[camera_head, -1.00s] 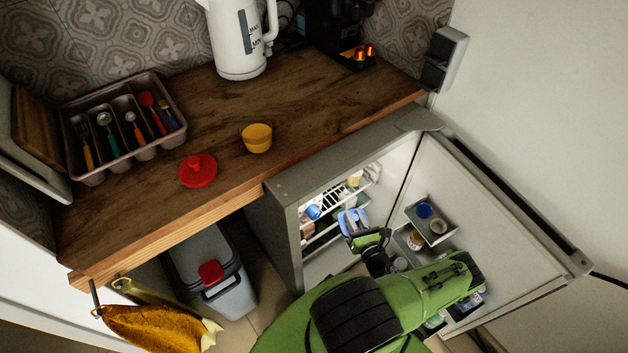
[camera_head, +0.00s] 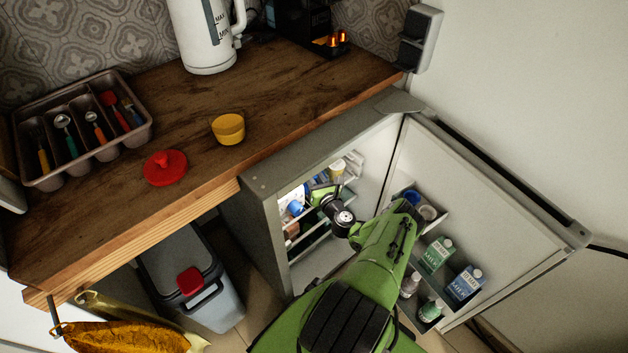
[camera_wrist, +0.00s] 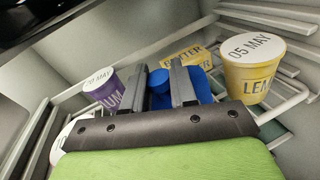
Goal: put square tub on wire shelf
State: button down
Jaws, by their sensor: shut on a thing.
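My gripper (camera_head: 320,192) is inside the open fridge, near the upper shelf. In the wrist view its two fingers (camera_wrist: 159,80) are shut on a blue knob or lid part of the square tub (camera_wrist: 202,84). Most of the tub is hidden behind the fingers and palm, so I cannot tell whether it touches the shelf. The white wire shelf (camera_wrist: 292,103) shows as bars around and beyond the gripper.
A yellow lemon tub (camera_wrist: 250,76) stands close on the right, a yellow butter pack (camera_wrist: 186,53) behind, and a purple tub (camera_wrist: 104,91) on the left. The fridge door (camera_head: 500,200) is open at the right, with milk cartons (camera_head: 437,254) in it.

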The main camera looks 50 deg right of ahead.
jog(key=c, duration=0.9)
grip_release()
jog(key=p+v, duration=0.4)
jog(key=v, duration=0.8)
jog(key=shift+s+r, duration=0.1)
